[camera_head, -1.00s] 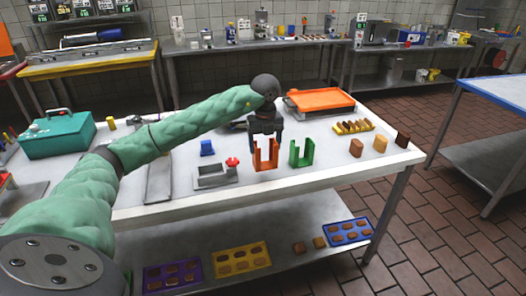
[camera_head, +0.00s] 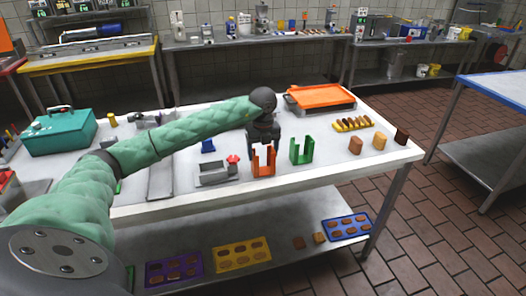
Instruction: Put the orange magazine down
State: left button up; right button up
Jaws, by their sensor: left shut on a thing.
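The orange magazine (camera_head: 264,164) is an upright, open-fronted U-shaped holder near the front edge of the white table (camera_head: 330,162). My left gripper (camera_head: 263,142) points down over it and is shut on it at its upper part. The gripper's fingers are small and partly hidden in this view. I cannot tell whether the magazine's base touches the table. My right gripper is not in view.
A green magazine (camera_head: 302,151) stands just right of the orange one. A grey fixture with a red knob (camera_head: 233,158) is close on the left. An orange-topped tray (camera_head: 320,97) lies behind. Brown and tan blocks (camera_head: 379,140) stand at the right.

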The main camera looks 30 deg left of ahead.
pick_arm(q)
jog(key=shift+f, duration=0.1)
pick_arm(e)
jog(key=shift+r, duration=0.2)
pick_arm(q)
jog(key=o, duration=1.3)
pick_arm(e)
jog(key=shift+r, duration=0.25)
pick_arm(q)
jog(key=shift+o, duration=0.2)
